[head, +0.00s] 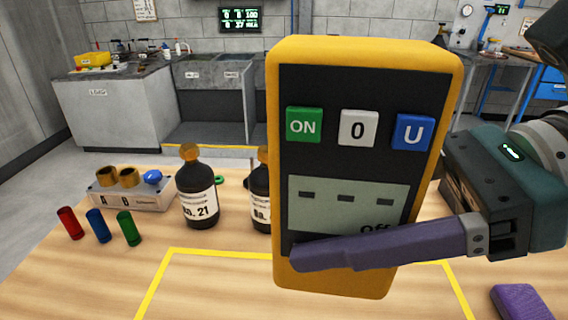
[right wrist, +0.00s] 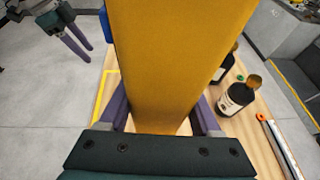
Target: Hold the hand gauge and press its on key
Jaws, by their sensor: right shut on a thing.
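The hand gauge (head: 425,90) is a yellow case with a black face, held upright and slightly tilted, close in front of the head camera. Its green ON key (head: 303,125) is at the face's upper left, beside a white 0 key (head: 358,127) and a blue U key (head: 413,132). The display (head: 340,208) shows dashes and "off". My right gripper (head: 375,247) is shut on the gauge's lower part, one purple finger across the front. The right wrist view shows the gauge's yellow back (right wrist: 165,60). There, my left gripper (right wrist: 82,48) appears at upper left, fingers apart and empty, away from the gauge.
Dark labelled bottles (head: 198,195) stand on the wooden table behind the gauge. A grey block (head: 130,196) with knobs and red, blue and green cylinders (head: 97,226) are at left. A purple block (head: 524,302) lies at lower right. Yellow tape (head: 215,254) outlines a mostly clear area.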

